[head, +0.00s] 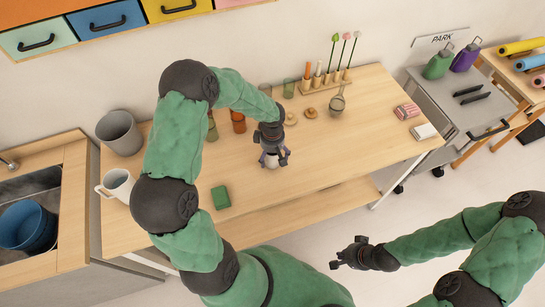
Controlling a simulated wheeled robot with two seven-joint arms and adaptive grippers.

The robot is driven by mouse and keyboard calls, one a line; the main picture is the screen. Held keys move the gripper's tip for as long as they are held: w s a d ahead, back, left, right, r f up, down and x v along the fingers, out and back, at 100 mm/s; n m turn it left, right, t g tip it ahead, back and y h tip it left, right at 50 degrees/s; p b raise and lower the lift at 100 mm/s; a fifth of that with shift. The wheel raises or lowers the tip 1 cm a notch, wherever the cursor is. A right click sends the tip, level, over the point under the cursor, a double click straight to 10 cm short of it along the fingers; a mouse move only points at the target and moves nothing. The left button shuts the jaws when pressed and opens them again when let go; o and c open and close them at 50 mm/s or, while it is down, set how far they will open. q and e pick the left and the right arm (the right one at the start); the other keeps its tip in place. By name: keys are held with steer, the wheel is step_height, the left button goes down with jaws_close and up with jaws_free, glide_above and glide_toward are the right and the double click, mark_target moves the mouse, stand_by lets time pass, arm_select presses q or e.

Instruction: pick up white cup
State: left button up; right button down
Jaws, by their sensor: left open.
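A white cup-like vessel with a handle (118,184) stands upright at the left end of the wooden table. My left gripper (271,161) is open and points down over the middle of the table, well to the right of that vessel. A small pale object (270,161) shows between or just below its fingers. It is mostly hidden, so I cannot tell whether it is a white cup or whether the fingers touch it. My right gripper (345,254) is empty, appears open and is off the table's front edge.
A grey bin (119,132) stands behind the white vessel. A green block (221,197) lies near the table's front. Amber and green glasses, wooden discs (310,113), a metal strainer (337,104) and a utensil rack (325,82) stand behind my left gripper. The right-centre tabletop is clear.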

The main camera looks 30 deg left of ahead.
arm_select(q)
steer(key=shift+f, duration=0.6)
steer(key=c, duration=1.4)
steer(key=shift+r, duration=0.15)
